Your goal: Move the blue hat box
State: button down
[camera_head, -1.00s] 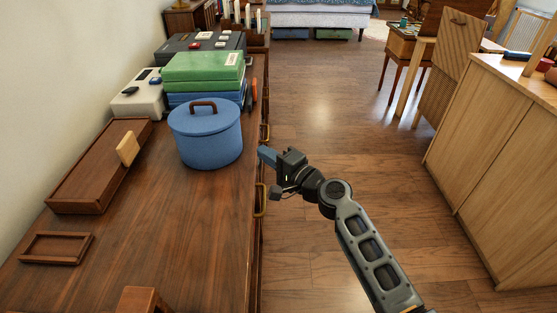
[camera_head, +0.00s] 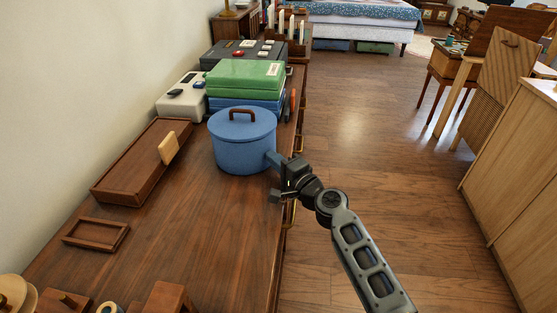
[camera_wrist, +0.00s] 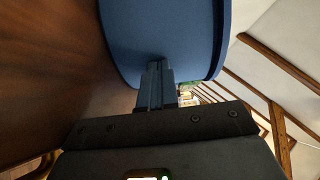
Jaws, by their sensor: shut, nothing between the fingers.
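The blue hat box (camera_head: 243,146) is a round lidded box with a brown handle, standing upright on the brown wooden dresser top (camera_head: 190,235). My gripper (camera_head: 272,159) is at its lower right side, with the blue fingers closed together and pointing at the wall of the box. In the wrist view the fingers (camera_wrist: 156,84) reach up to the blue hat box (camera_wrist: 165,30), which fills the upper middle. The fingertips are at or very near its side; I cannot tell whether they touch. The handle is not visible in the wrist view.
Green boxes (camera_head: 246,79) on blue ones stand right behind the hat box. A white device (camera_head: 184,97) and a long brown wooden tray (camera_head: 125,175) are to its left. A small empty frame tray (camera_head: 96,234) lies nearer. Bare dresser top lies in front of the box.

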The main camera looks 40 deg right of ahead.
aim_at(246, 162)
jog(key=w+a, duration=0.3)
jog(key=w, duration=0.1)
jog(key=w+a, duration=0.2)
jog(key=w, duration=0.1)
jog(key=shift+a, duration=0.35)
jog(key=shift+d, duration=0.1)
